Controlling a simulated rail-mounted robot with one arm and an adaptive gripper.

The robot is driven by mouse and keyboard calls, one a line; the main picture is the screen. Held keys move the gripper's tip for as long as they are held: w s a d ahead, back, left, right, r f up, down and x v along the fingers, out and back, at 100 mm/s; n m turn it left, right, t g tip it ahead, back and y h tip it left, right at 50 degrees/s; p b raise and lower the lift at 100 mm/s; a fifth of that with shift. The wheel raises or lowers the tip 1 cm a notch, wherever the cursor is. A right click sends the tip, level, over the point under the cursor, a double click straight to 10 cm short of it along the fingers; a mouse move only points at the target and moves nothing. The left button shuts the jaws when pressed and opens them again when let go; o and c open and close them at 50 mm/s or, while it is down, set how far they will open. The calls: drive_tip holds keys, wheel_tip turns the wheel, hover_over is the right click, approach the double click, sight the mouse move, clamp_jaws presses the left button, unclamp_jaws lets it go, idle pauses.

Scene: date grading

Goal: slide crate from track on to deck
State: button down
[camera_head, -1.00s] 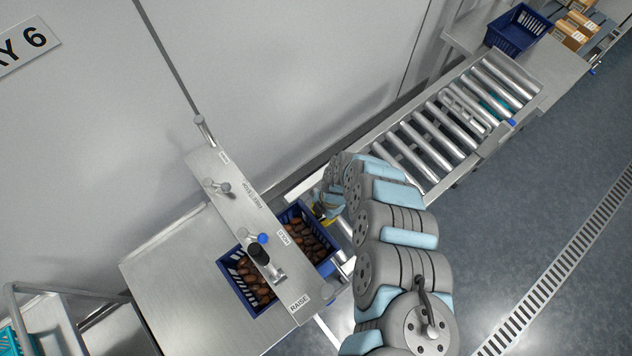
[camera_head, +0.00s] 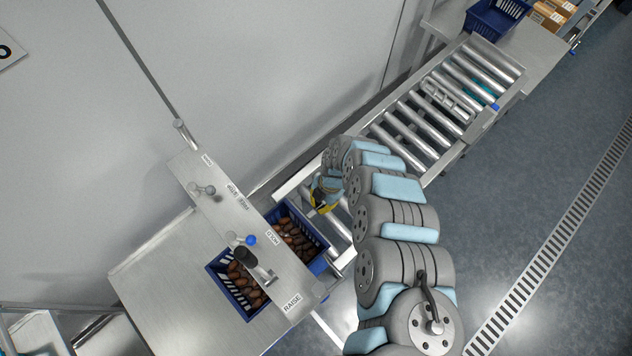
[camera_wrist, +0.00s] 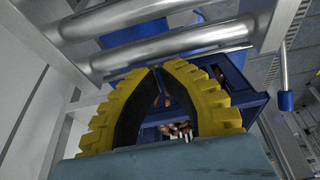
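A blue crate of brown dates shows on both sides of a raised metal panel (camera_head: 215,205). Its left part (camera_head: 222,285) is over the steel deck (camera_head: 150,285), and its right part (camera_head: 318,262) is at the near end of the roller track (camera_head: 405,145). The panel hides the middle, so I cannot tell whether this is one crate or two. My gripper (camera_head: 322,195), with yellow fingers, is over the rollers, up and right of the right part, apparently apart from it.
The panel carries knobs and levers and HOLD and RAISE labels. An empty blue crate (camera_head: 490,18) and cardboard boxes (camera_head: 550,15) stand at the far end. A wall runs behind the track. Open floor with a drain grate (camera_head: 560,235) lies to the right.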

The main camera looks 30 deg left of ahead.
drive_tip(key=v, duration=0.8)
drive_tip(key=shift+p, duration=0.3)
